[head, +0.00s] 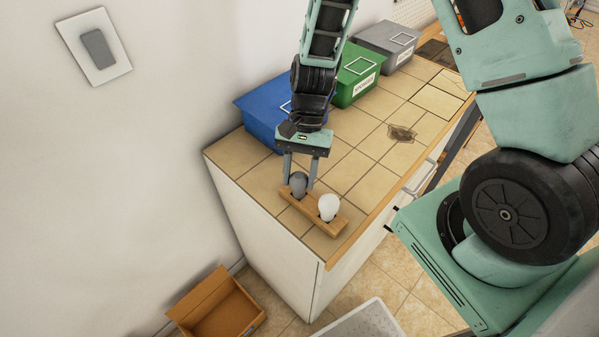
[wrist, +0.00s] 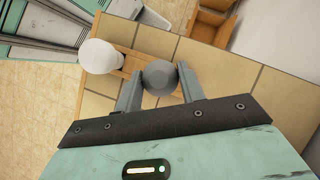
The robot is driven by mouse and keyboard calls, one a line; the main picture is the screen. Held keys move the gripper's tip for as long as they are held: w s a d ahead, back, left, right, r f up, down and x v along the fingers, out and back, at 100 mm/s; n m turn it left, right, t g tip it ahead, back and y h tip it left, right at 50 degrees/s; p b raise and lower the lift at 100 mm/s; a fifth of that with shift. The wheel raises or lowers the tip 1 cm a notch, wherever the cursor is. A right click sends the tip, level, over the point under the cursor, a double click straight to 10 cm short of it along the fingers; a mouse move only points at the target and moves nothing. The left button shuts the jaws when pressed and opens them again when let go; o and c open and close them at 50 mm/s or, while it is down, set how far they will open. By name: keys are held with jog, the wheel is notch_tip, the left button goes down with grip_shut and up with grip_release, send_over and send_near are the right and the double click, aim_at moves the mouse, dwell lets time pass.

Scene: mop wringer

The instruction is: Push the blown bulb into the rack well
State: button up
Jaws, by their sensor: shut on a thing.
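The blown bulb, dark grey, (head: 298,184) is upright at the left end of the wooden rack (head: 313,207). My gripper (head: 300,181) points down from above, its two fingers shut on this bulb's sides. The wrist view shows the grey bulb (wrist: 160,76) between both fingertips. The bulb's lower end is hidden, so I cannot tell how deep it sits in the well. A white bulb (head: 328,206) stands in the rack's other well, beside the grey one; it also shows in the wrist view (wrist: 98,57).
The rack rests on the tiled counter (head: 350,170) near its end. Blue (head: 262,115), green (head: 357,76) and grey (head: 388,42) bins stand behind. A dark stain (head: 401,133) marks the counter. An open cardboard box (head: 217,308) is on the floor below.

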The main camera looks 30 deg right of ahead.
jog(key=o, duration=1)
jog(key=b+v, duration=0.2)
jog(key=v, duration=1.5)
jog(key=shift+w+r, duration=0.15)
jog(key=s+a+n+t+h, duration=0.1)
jog(key=s+a+n, duration=0.3)
jog(key=s+n, duration=0.1)
jog(key=s+a+r+n+t+h, duration=0.1)
jog(key=s+a+n, duration=0.3)
jog(key=s, duration=0.4)
jog(key=s+a+n+t+h, duration=0.1)
jog(key=s+a+n+t, duration=0.1)
jog(key=s+a+n, duration=0.2)
jog(key=shift+s+a+r+n, duration=0.1)
jog(key=shift+s+r+n, duration=0.1)
jog(key=shift+s+n, duration=0.6)
jog(key=shift+s+a+r+n, duration=0.1)
jog(key=shift+s+r+n, duration=0.05)
jog(key=shift+s+n, duration=0.65)
